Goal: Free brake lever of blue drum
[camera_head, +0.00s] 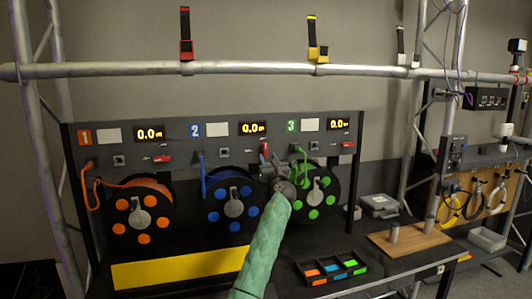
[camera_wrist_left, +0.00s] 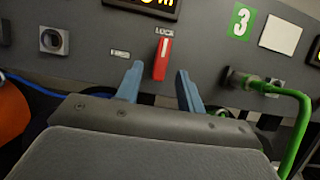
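The blue drum (camera_head: 232,196) hangs under panel section 2. Its red brake lever (camera_head: 265,147) is upright; in the left wrist view the lever (camera_wrist_left: 162,60) stands beneath the LOCK label (camera_wrist_left: 164,32), with another small label (camera_wrist_left: 120,53) to its left. My left gripper (camera_head: 269,162) is just below the lever in the head view. In the left wrist view its blue fingers (camera_wrist_left: 159,72) are open, one on each side of the lever's lower end, with gaps showing on both sides. Whether the tips reach the lever in depth I cannot tell. My right gripper is not in view.
The orange drum (camera_head: 140,214) and green drum (camera_head: 318,194) flank the blue one; their red levers (camera_head: 162,158) (camera_head: 348,144) lie sideways. A green cable (camera_wrist_left: 298,115) and its plug (camera_wrist_left: 238,79) are close right of my fingers. A black bin (camera_head: 331,270) sits on the table.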

